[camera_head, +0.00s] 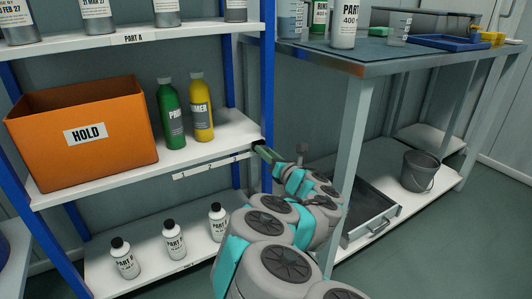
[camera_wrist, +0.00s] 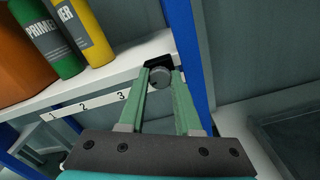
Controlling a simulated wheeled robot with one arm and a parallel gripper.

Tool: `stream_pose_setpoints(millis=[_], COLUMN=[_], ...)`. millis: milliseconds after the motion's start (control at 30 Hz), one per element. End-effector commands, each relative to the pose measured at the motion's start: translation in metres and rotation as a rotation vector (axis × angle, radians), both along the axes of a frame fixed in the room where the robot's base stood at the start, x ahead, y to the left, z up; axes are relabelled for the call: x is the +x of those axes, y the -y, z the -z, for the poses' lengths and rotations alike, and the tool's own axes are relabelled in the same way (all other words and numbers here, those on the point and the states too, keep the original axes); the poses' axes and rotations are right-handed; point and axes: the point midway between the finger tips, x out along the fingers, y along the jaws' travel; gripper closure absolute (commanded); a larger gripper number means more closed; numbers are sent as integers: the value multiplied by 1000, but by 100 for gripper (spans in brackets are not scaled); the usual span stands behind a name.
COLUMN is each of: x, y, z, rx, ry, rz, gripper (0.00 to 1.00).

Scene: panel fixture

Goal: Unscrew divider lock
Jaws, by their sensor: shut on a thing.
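The divider lock is a round grey knob (camera_wrist: 160,77) on a black mount (camera_wrist: 159,61) at the right front corner of the middle shelf, by the blue post. My gripper (camera_wrist: 161,80) has its two green fingers on either side of the knob and is shut on it in the wrist view. In the head view my gripper (camera_head: 261,148) reaches the same shelf corner, and its fingers hide the knob there. A white strip (camera_wrist: 84,106) marked 1, 2, 3 runs along the shelf edge to the left of the knob.
An orange HOLD bin (camera_head: 84,160), a green bottle (camera_head: 171,115) and a yellow bottle (camera_head: 201,108) stand on the middle shelf. White bottles (camera_head: 174,240) stand on the lower shelf. A workbench (camera_head: 380,68) is at right, with an open grey drawer (camera_head: 372,212) and a bucket (camera_head: 419,172) below.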

Motion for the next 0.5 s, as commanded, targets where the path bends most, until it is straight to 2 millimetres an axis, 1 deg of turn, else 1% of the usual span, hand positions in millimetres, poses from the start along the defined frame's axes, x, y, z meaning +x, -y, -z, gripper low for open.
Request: stream_pose_setpoints(millis=[400,433,500], x=[0,0,0], y=[1,1,1], z=[1,1,1], rx=[-5,-5,-5], ry=[1,1,1], rz=[1,1,1], gripper=[100,64,56])
